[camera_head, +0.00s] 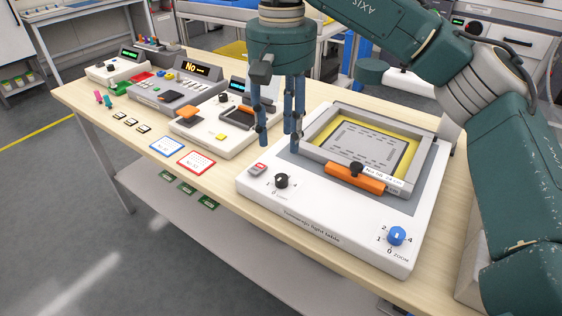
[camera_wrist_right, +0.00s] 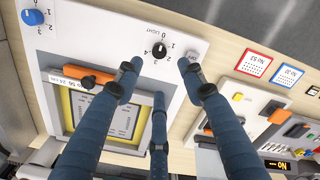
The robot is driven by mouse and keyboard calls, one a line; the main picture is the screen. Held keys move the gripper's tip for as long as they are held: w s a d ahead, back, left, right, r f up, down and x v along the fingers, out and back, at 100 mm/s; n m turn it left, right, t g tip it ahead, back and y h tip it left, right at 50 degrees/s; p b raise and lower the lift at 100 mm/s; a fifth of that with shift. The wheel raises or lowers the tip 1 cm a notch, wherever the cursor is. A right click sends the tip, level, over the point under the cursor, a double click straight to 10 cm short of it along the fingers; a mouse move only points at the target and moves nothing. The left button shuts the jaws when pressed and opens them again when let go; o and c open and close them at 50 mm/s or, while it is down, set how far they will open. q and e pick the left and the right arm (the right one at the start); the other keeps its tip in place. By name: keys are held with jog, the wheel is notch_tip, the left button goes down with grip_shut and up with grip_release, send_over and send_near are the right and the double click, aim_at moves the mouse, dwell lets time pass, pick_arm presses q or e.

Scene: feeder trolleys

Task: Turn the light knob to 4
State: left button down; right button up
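The light knob (camera_head: 281,181) is a small black knob at the front left of the white light table (camera_head: 325,226). It also shows in the wrist view (camera_wrist_right: 160,50), with numbers and the word LIGHT around it. I cannot clearly tell which number its pointer faces. My right gripper (camera_head: 279,140) points down above and behind the knob, apart from it. In the wrist view its fingers (camera_wrist_right: 162,76) are spread and empty, with the knob visible beyond the gap between two fingertips. My left gripper is not in view.
A blue zoom knob (camera_head: 397,236) sits at the table's front right. Red and blue cards (camera_head: 196,162) and several devices lie to the left.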

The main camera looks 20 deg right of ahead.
aim_at(282, 177)
jog(key=f+b, duration=0.1)
jog(key=f, duration=0.7)
jog(key=shift+s+f+b, duration=0.2)
jog(key=shift+f+b, duration=0.2)
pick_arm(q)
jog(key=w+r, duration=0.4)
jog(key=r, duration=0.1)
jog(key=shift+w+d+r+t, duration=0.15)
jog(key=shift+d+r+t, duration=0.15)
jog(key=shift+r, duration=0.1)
pick_arm(e)
jog(key=shift+f, duration=0.6)
jog(key=shift+r, duration=0.1)
grip_shut()
